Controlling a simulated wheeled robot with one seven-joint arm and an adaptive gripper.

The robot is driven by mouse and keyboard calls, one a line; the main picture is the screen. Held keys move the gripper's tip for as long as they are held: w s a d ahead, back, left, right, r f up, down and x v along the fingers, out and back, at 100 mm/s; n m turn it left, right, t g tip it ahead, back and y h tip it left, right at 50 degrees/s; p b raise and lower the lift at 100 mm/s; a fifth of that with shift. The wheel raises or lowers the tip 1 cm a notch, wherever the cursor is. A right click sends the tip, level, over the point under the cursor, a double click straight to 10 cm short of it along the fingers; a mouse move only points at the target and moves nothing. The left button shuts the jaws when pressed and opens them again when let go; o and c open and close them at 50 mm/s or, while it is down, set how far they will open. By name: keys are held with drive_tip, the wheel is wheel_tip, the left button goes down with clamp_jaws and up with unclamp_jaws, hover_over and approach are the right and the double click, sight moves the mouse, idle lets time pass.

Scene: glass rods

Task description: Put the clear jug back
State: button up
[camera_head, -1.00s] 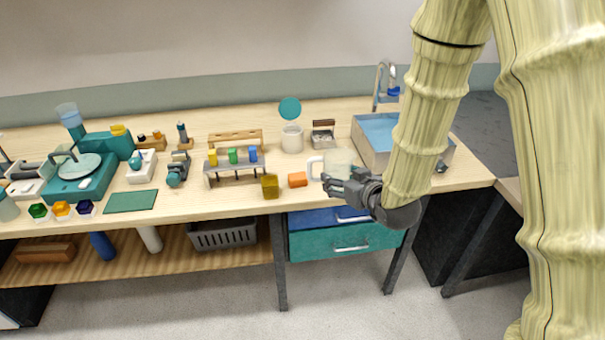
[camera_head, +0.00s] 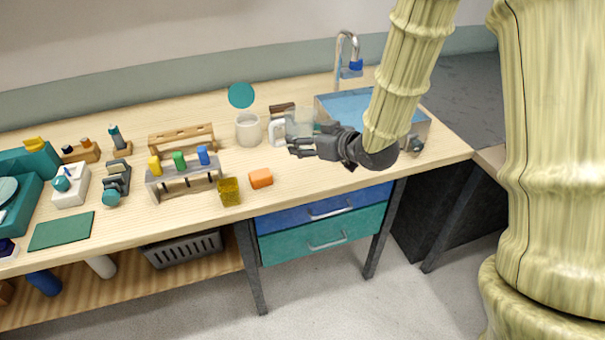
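The clear jug (camera_head: 299,121) stands upright toward the back of the bench, between the pale cup and the sink. Its white handle (camera_head: 276,131) points left. My gripper (camera_head: 292,147) is in front of the jug, its dark fingers pointing left and spread, with bench top visible between them. The fingers look open and empty. The upper finger overlaps the jug's base in the picture, so whether they touch is hard to tell.
A pale cup (camera_head: 248,130) stands left of the jug, and a sink (camera_head: 420,130) is to the right. An orange block (camera_head: 261,178), a yellow container (camera_head: 229,192) and a vial rack (camera_head: 200,180) are nearer the front left. The front right bench top is clear.

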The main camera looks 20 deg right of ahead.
drive_tip(key=s+d+f+n+g+y+b, duration=0.3)
drive_tip(key=s+d+f+n+y+b, duration=0.15)
drive_tip(key=d+f+b, duration=0.75)
drive_tip(key=shift+h, duration=0.35)
drive_tip(key=w+a, duration=0.2)
drive_tip(key=w, duration=0.2)
drive_tip(key=w+a+b, duration=0.1)
drive_tip(key=w+a, duration=0.2)
drive_tip(key=w, duration=0.2)
drive_tip(key=w+a, duration=0.3)
drive_tip(key=w, duration=0.1)
drive_tip(key=shift+w+a+r+b, duration=0.1)
drive_tip(key=shift+w+r+b, duration=0.2)
drive_tip(key=shift+w+r, duration=0.05)
drive_tip(key=shift+w+f, duration=0.1)
drive_tip(key=shift+f, duration=1.7)
drive_tip(key=shift+r, duration=0.1)
drive_tip(key=o, duration=0.9)
drive_tip(key=shift+f, duration=0.25)
